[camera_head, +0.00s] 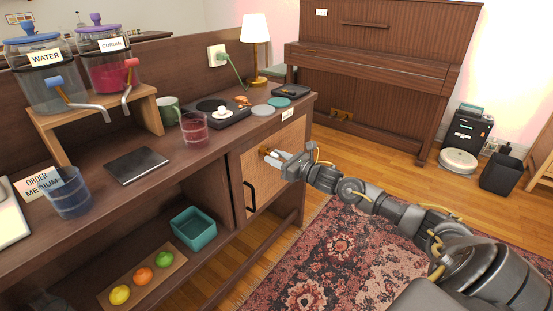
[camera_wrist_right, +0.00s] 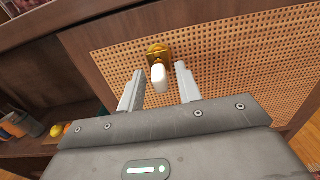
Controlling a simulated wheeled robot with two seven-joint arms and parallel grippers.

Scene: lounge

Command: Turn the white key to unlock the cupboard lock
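The white key (camera_wrist_right: 158,76) sits in the brass lock (camera_wrist_right: 158,51) on the cupboard's woven door panel (camera_wrist_right: 225,45). My right gripper (camera_wrist_right: 159,88) is open, with one finger on each side of the key and a visible gap to both. In the head view my right gripper (camera_head: 278,158) is at the cupboard door (camera_head: 280,135), near the brass lock (camera_head: 264,151), and its fingers hide most of the key. The door looks closed, with a black handle (camera_head: 250,197) at its lower left. My left gripper is not in view.
A teal bin (camera_head: 193,229) and several fruits stand on the lower shelf. A patterned rug (camera_head: 318,262) covers the floor before the door.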

